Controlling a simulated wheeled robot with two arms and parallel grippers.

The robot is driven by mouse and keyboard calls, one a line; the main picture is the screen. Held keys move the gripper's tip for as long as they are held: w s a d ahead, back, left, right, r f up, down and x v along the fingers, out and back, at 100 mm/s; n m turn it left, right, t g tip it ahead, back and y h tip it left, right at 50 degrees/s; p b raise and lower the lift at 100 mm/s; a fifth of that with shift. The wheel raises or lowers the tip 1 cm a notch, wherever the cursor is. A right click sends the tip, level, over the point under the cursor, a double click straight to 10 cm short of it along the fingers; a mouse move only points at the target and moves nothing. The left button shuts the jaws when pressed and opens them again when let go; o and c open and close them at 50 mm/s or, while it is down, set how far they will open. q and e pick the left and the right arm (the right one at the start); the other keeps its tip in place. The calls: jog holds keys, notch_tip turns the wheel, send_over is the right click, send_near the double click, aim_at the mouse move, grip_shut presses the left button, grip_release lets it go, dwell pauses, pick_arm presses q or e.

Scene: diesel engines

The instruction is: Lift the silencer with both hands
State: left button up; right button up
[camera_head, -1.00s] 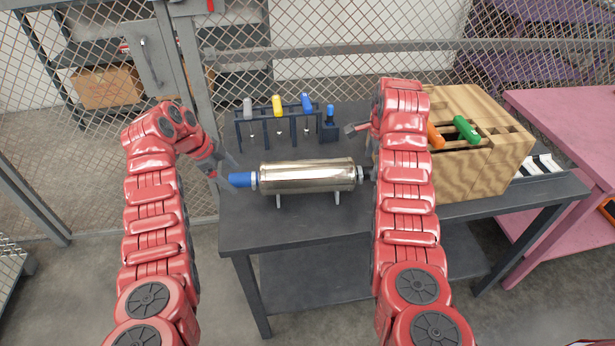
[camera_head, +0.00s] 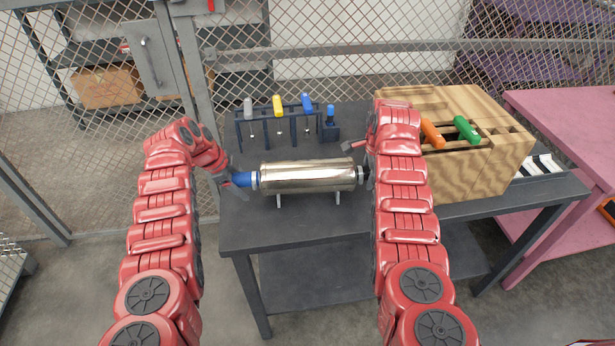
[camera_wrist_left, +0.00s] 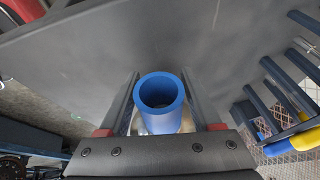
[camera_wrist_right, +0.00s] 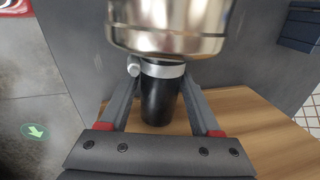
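The silencer (camera_head: 308,176) is a shiny metal cylinder lying level on two small supports on the dark table. Its left end is a blue pipe, which shows in the left wrist view (camera_wrist_left: 160,100). Its right end is a black pipe with a metal clamp (camera_wrist_right: 161,95) in the right wrist view. My left gripper (camera_wrist_left: 158,80) is open, with its fingers on either side of the blue pipe and gaps beside it. My right gripper (camera_wrist_right: 158,90) is open, with its fingers on either side of the black pipe. In the head view my right arm hides most of that end.
A rack with grey, yellow and blue-handled tools (camera_head: 278,122) stands behind the silencer. A wooden box (camera_head: 490,165) with orange and green handles is close to my right arm. The dark table's front strip (camera_head: 300,229) is clear. A pink table (camera_head: 575,130) stands at the right.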

pick_arm(q)
grip_shut()
pick_arm(e)
grip_shut()
pick_arm(q)
jog(key=shift+r, duration=0.15)
pick_arm(e)
jog(key=shift+r, duration=0.15)
